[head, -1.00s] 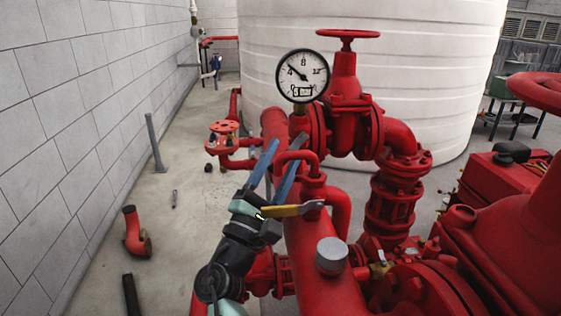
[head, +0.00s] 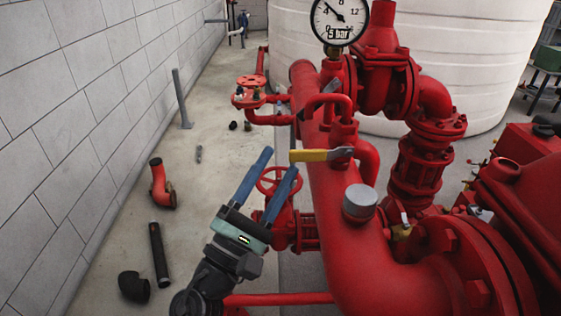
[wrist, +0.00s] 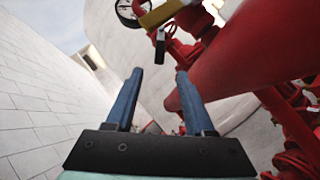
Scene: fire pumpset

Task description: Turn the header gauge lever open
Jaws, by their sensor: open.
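The lever (head: 310,155) has a yellow handle and a metal end by the red pipe loop. It points left from the big red header pipe (head: 338,222), roughly crosswise to it. In the wrist view the yellow handle (wrist: 160,14) shows at the top, ahead of the fingers. My gripper (head: 279,160) is open, with two blue fingers and nothing between them. In the head view its fingertips are just left of the handle's free end; whether they touch it I cannot tell. It also shows in the wrist view (wrist: 159,74).
The round pressure gauge (head: 339,20) stands beyond the lever. A red handwheel valve (head: 277,182) sits behind my fingers. Loose pipe pieces, including a red elbow (head: 161,185) and a black pipe (head: 159,256), lie on the floor.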

